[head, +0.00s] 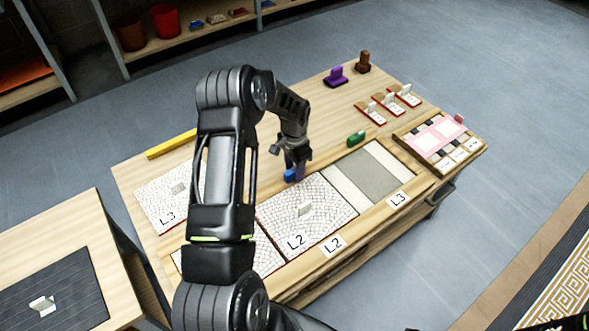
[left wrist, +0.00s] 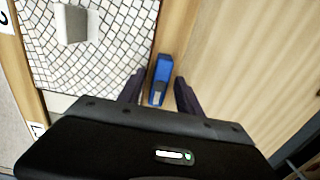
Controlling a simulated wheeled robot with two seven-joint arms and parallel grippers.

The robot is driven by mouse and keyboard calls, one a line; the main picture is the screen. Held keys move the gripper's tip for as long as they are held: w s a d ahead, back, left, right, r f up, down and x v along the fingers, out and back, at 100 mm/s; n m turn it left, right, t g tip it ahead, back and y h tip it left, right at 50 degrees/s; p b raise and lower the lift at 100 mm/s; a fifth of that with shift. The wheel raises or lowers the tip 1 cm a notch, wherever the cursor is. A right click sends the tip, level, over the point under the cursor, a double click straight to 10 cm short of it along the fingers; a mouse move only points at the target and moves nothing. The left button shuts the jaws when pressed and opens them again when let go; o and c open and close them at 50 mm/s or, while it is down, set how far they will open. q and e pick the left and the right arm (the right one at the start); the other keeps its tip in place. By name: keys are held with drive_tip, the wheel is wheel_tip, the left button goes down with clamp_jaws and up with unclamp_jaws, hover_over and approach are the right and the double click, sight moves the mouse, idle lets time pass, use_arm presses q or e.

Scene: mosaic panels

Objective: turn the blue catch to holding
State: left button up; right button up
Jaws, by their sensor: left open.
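The blue catch (head: 289,175) sits at the far edge of the tray, beside the white mosaic panel marked L2 (head: 325,213). In the left wrist view the blue catch (left wrist: 161,72) lies roughly lengthwise along the wooden rail (left wrist: 178,30), next to the panel's edge. My left gripper (head: 295,172) is over the catch, pointing down. In the left wrist view its open fingers (left wrist: 159,91) stand on either side of the catch's near end, with a gap visible. Whether they touch it cannot be told.
The L2 panel has a raised white grip (left wrist: 75,24) near my left gripper. A yellow bar (head: 171,143), a purple block (head: 336,77) and a brown block (head: 363,62) stand on the table.

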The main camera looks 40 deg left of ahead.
use_arm(q)
drive_tip(key=shift+f, duration=0.2)
drive_tip(key=shift+c, duration=0.3)
clamp_jaws()
